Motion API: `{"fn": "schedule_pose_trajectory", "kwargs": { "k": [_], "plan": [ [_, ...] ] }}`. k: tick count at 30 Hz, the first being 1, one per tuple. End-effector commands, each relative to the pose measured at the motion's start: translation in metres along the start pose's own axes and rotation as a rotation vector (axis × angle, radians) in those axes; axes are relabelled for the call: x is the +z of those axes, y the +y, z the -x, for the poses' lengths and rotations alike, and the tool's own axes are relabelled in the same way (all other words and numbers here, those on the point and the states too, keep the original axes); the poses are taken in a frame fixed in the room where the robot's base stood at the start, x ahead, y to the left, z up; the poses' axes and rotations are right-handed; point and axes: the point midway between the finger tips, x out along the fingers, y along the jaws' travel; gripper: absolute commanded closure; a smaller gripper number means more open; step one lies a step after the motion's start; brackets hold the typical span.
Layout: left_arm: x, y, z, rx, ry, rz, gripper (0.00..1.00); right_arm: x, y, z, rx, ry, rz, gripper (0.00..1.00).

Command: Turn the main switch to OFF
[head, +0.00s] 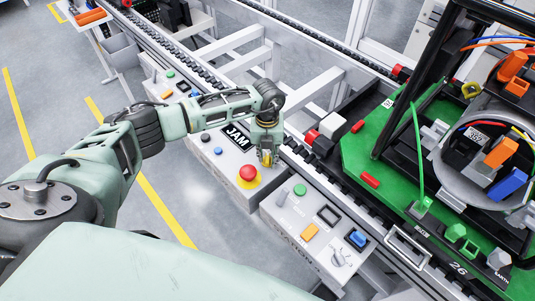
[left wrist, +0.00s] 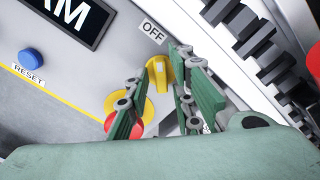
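The main switch is a yellow rotary knob (left wrist: 160,73) beside a white OFF label (left wrist: 152,30) in the left wrist view. My left gripper (left wrist: 166,88) has its two green fingers apart, one on each side of the knob. Whether either finger touches the knob is unclear. In the head view my left gripper (head: 267,157) points down at the conveyor's control panel, just above the red emergency stop, and mostly hides the knob. My right gripper is not in view.
The red emergency stop (head: 248,173) on its yellow disc is close beside the left gripper. A JAM display (head: 236,136) and a blue RESET button (left wrist: 30,58) share the panel. A second panel (head: 296,238) lies to the right. The conveyor carries a green pallet (head: 385,140).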

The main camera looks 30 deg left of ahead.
Motion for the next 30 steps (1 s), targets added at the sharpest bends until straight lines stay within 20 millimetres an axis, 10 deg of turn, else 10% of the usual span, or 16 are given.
{"fn": "schedule_pose_trajectory", "kwargs": {
  "k": [14,30],
  "plan": [
    [-0.001,-0.002,0.005,-0.004,0.001,-0.004,0.7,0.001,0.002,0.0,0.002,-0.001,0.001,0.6],
    [0.0,0.0,0.075,-0.002,0.001,-0.001,0.7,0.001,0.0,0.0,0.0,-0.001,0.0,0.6]
  ]
}}
